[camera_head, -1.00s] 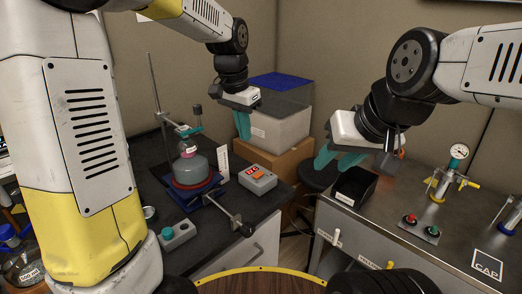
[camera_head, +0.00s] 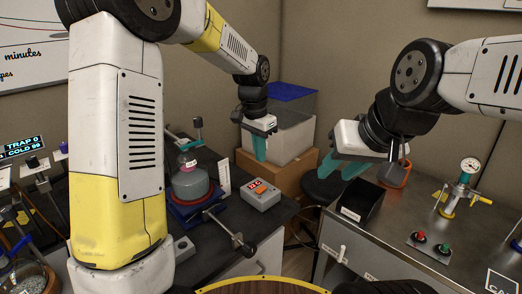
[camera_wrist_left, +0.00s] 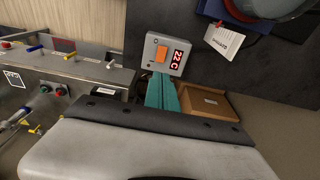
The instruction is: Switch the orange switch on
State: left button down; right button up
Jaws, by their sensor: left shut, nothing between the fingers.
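The orange switch (camera_head: 261,191) is a rocker on top of a small grey box (camera_head: 263,203) with a red digital display, on the dark bench in the head view. In the left wrist view the orange switch (camera_wrist_left: 161,53) sits left of the display, which reads 22 C. My left gripper (camera_head: 259,157) has teal fingers, pressed together and empty, pointing down above and behind the box. In the left wrist view its fingertips (camera_wrist_left: 162,82) appear just below the box; contact cannot be told. My right gripper (camera_head: 341,168) is over the right bench, its teal fingers apart and empty.
A round flask on a blue stand (camera_head: 188,212) with a clamp rod is left of the box. A white card (camera_head: 224,177) stands between them. A cardboard box (camera_head: 280,175) with a clear bin is behind.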

aim_at(264, 187)
pick_arm(q)
jog(key=f, duration=0.7)
jog(key=w+d+f, duration=0.1)
jog(key=f, duration=0.2)
jog(key=shift+f, duration=0.35)
jog(key=shift+f, duration=0.25)
jog(key=shift+s, duration=0.1)
jog(key=shift+s+a+r, duration=0.15)
jog(key=shift+s+a, duration=0.35)
jog(key=shift+a, duration=0.1)
jog(key=shift+r, duration=0.1)
